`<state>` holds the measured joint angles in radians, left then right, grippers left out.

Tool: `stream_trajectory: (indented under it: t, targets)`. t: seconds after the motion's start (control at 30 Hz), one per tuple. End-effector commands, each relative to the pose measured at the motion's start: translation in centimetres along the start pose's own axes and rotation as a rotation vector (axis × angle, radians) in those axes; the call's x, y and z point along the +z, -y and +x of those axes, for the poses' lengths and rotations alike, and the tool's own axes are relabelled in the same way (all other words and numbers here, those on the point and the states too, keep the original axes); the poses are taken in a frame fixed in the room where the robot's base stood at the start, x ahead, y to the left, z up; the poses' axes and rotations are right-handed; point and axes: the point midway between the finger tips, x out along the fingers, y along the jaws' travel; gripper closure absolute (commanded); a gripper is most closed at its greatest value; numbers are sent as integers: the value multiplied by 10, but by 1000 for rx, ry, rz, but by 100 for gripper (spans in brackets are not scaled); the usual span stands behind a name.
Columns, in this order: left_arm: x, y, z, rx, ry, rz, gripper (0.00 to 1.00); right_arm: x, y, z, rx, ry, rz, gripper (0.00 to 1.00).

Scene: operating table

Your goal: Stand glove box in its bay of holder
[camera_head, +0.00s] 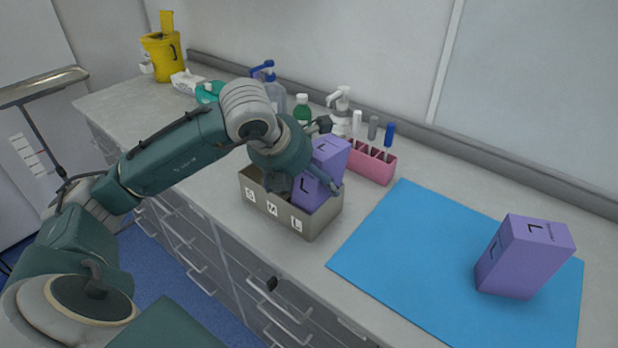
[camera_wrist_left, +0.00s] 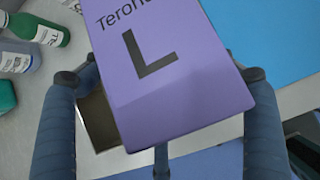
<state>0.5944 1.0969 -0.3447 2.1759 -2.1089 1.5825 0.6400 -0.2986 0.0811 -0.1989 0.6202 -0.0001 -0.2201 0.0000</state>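A beige holder (camera_head: 318,226) with front labels S, M and L stands on the counter. A purple glove box marked L (camera_head: 310,190) is upright or nearly so at the holder's right end, by the L label. Its lower part is hidden behind the front wall, so I cannot tell whether it rests on the bottom. My left gripper (camera_head: 325,158) has its fingers around this box. In the left wrist view the box (camera_wrist_left: 165,75) sits between the fingers, with part of the holder (camera_wrist_left: 97,120) beside it. A second purple L box (camera_head: 522,262) stands on the blue mat.
The blue mat (camera_head: 400,240) covers the counter at right and is otherwise bare. A pink rack (camera_head: 376,165) with tubes stands close behind the holder. Bottles, including a green one (camera_head: 302,106), stand behind my arm. A yellow bin (camera_head: 162,55) is at the far left.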

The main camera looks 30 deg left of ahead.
Motion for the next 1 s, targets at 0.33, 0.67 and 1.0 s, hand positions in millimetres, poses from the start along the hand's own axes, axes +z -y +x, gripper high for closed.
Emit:
stream_trajectory:
  t: [0.33,0.67,1.0]
  targets:
    - [5,1,-8,-2,2,1,16,-1,1,-10,-1,0,0,18]
    - [9,-1,-69,3,12,4,16,0,3,-7,-3,0,0,18]
    - [9,0,-125,1,7,1,16,1,3,-7,-3,1,-1,18]
